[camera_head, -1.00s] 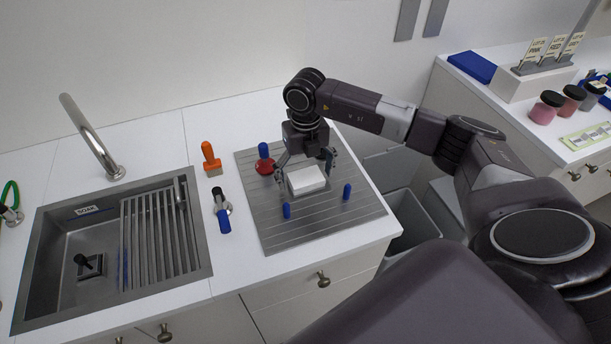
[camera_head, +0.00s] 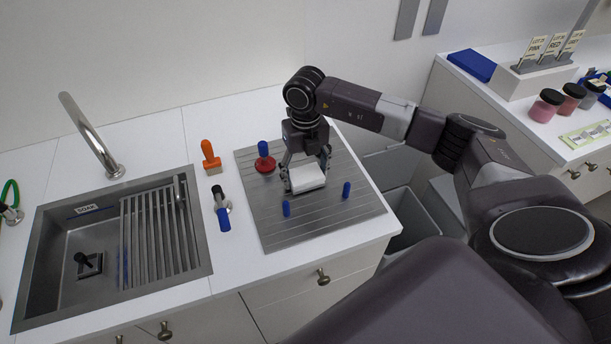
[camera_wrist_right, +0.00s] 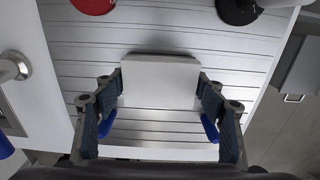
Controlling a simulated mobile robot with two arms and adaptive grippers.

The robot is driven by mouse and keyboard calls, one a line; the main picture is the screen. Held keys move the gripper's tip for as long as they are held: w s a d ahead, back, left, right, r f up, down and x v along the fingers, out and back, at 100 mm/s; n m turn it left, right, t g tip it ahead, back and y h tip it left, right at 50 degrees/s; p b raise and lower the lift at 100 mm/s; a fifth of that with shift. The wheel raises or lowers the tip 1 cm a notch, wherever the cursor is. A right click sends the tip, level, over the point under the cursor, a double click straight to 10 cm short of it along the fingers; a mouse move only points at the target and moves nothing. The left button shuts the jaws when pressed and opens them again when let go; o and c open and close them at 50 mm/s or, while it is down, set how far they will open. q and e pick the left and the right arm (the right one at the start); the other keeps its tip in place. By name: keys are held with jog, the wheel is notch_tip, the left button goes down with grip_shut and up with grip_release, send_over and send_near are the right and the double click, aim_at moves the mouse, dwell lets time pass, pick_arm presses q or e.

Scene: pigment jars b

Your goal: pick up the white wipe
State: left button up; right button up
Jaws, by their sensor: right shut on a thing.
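The white wipe (camera_head: 307,177) is a small white block on the grey grooved board (camera_head: 335,219). In the right wrist view the wipe (camera_wrist_right: 160,82) shows between the two fingers of my right gripper (camera_wrist_right: 160,108), and the board lies below. I cannot tell whether the wipe touches the board. My left gripper is not in view.
A red-based, blue-handled tool (camera_head: 264,160) stands behind left.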

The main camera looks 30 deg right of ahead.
notch_tip(320, 180, up, 14)
jog(key=b, duration=0.4)
notch_tip(320, 180, up, 4)
send_over(305, 173)
jog(key=shift+s+r+p, duration=0.1)
jog(key=shift+r+p, duration=0.4)
jog(key=shift+r, duration=0.3)
